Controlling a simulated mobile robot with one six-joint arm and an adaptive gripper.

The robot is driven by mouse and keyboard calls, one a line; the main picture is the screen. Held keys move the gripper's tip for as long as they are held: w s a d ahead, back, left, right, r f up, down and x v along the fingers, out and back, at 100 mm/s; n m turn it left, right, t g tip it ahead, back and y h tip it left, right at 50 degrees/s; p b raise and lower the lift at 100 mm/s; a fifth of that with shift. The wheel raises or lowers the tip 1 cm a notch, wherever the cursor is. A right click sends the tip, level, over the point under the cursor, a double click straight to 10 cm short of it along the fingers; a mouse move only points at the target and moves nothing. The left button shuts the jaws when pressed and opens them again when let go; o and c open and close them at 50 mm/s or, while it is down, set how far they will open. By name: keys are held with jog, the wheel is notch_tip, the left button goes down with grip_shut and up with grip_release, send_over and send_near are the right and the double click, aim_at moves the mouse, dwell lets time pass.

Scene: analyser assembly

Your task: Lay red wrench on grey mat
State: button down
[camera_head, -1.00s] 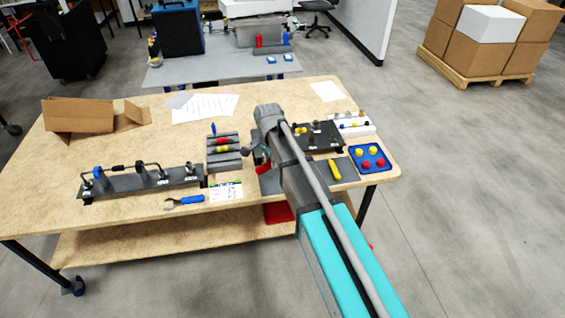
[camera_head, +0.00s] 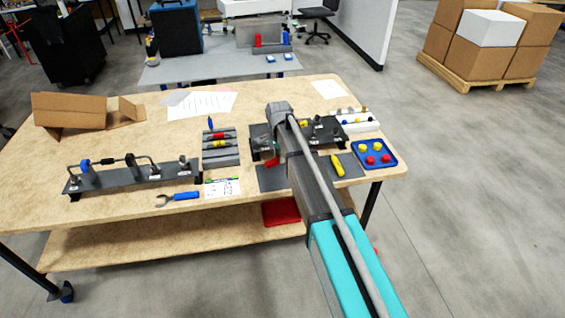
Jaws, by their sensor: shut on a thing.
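A grey mat (camera_head: 270,180) lies near the front edge of the table. My arm crosses in front of it, and grey shows again on the arm's right, under a yellow-handled tool (camera_head: 338,166). My gripper (camera_head: 272,158) is at the left side of the arm, above the mat's back edge, and mostly hidden. A small red piece, which looks like part of the red wrench (camera_head: 271,163), shows at the gripper. The rest of the wrench is hidden, and I cannot tell its height above the mat.
A black fixture (camera_head: 325,130) stands behind the arm, with a blue tray (camera_head: 373,154) to its right. A grey rack (camera_head: 220,150), a blue-handled wrench (camera_head: 180,196) and a long rail fixture (camera_head: 130,178) are left. A red bin (camera_head: 281,212) sits on the lower shelf.

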aim_at(280, 176)
jog(key=shift+w+f, duration=0.2)
jog(key=shift+d, duration=0.1)
jog(key=shift+f+b, duration=3.05)
jog(key=shift+b, duration=0.1)
jog(key=shift+f+b, duration=0.4)
jog(key=shift+c, duration=1.7)
grip_release()
jog(key=shift+s+r, duration=0.1)
jog(key=shift+r, duration=0.05)
